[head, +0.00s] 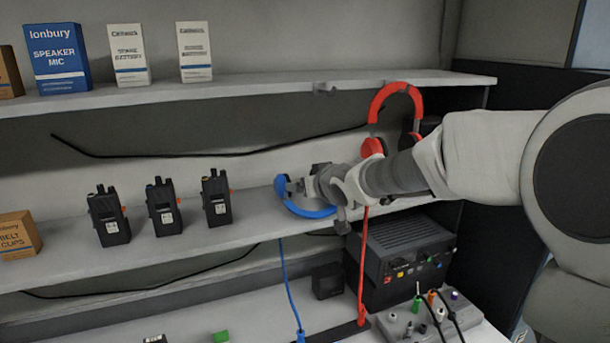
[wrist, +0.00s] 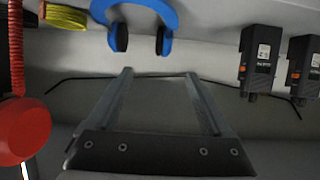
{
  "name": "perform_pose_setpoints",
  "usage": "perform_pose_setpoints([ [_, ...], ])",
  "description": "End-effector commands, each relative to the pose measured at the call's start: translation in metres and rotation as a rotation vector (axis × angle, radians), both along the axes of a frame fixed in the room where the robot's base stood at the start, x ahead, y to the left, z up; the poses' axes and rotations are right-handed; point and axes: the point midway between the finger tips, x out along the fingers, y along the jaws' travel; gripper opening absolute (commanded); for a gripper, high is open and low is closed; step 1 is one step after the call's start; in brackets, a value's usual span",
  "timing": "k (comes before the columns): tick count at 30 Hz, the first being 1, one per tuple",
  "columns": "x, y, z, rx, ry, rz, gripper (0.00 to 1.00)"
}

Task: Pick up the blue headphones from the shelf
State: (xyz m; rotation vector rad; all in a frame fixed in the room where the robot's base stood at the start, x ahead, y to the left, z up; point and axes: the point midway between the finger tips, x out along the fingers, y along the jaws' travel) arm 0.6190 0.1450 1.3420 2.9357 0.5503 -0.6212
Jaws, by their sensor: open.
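The blue headphones (head: 308,211) lie on the middle shelf (head: 245,235) in the head view, partly hidden behind my gripper (head: 292,187). In the wrist view, which looks upside down, the blue headphones (wrist: 168,14) show at the top edge, with their band cut off and two dark-padded ear cups visible. My gripper (wrist: 158,74) is open there, its two fingers apart with nothing between them. The ear cups appear just beyond the fingertips in that picture. Whether a finger touches them I cannot tell.
Red headphones (head: 391,103) stand just behind my arm at the right. Three black radios (head: 164,206) stand left on the same shelf. The upper shelf (head: 250,90) with boxes overhangs. A blue cord (head: 288,275) and a red cord (head: 362,265) hang below. A black unit (head: 405,250) sits underneath.

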Motion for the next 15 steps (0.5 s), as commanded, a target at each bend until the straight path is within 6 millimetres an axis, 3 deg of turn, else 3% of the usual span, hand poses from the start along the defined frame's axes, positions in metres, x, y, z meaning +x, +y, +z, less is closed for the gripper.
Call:
perform_pose_setpoints([
  [5,0.009,0.010,0.004,0.026,-0.021,0.025,0.84],
  [15,0.046,0.027,-0.015,0.025,-0.019,0.026,0.84],
])
